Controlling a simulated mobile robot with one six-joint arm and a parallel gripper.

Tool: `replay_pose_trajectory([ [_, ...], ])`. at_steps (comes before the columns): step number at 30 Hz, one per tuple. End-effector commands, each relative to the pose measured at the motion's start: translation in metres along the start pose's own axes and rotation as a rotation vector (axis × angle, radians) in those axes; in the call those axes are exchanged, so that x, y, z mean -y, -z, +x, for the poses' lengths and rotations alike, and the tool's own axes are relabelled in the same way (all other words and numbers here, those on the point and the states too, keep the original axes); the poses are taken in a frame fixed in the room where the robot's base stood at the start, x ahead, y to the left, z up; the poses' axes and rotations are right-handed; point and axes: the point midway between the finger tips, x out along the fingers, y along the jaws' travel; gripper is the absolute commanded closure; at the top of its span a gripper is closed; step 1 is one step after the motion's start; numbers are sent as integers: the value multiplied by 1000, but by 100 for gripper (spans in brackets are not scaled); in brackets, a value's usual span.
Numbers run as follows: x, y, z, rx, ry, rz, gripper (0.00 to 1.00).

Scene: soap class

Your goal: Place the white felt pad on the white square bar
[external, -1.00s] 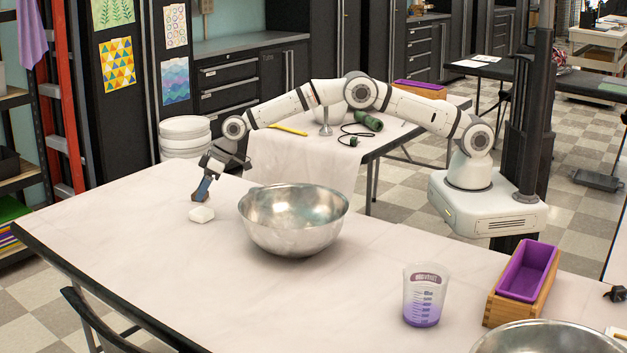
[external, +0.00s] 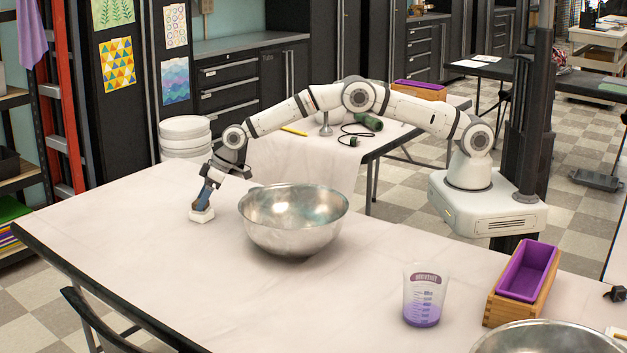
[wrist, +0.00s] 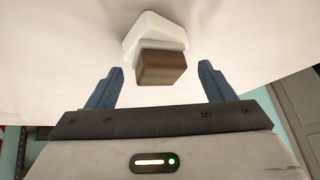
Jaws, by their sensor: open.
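The white square bar (wrist: 150,27) lies on the table; in the external view it (external: 202,216) is at the table's far left. In the wrist view a pale layer, seemingly the white felt pad (wrist: 160,45), sits against the bar under a brown block (wrist: 161,68). The pad looks to be touching the bar, slightly turned relative to it. My gripper (wrist: 160,66) is open, with blue fingers on either side of the brown block and visible gaps on both sides. In the external view my gripper (external: 203,203) is just above the bar and hides most of the block.
A large metal bowl (external: 293,222) stands to the right of the bar. Farther right are a beaker with purple liquid (external: 423,295) and a wooden box with a purple liner (external: 521,284). The table (external: 130,235) is clear in front and left of the bar.

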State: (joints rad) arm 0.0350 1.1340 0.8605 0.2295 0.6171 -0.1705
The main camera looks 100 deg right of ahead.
Motion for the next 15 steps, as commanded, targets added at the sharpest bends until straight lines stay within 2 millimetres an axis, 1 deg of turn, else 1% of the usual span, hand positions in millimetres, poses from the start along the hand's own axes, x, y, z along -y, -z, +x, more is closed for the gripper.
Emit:
replay_pose_trajectory([
  [4,0,2,-6,-1,0,0,24],
  [7,0,2,-16,-1,0,1,24],
  [11,0,2,-38,-2,0,1,24],
  [15,0,2,-65,-2,0,-1,24],
])
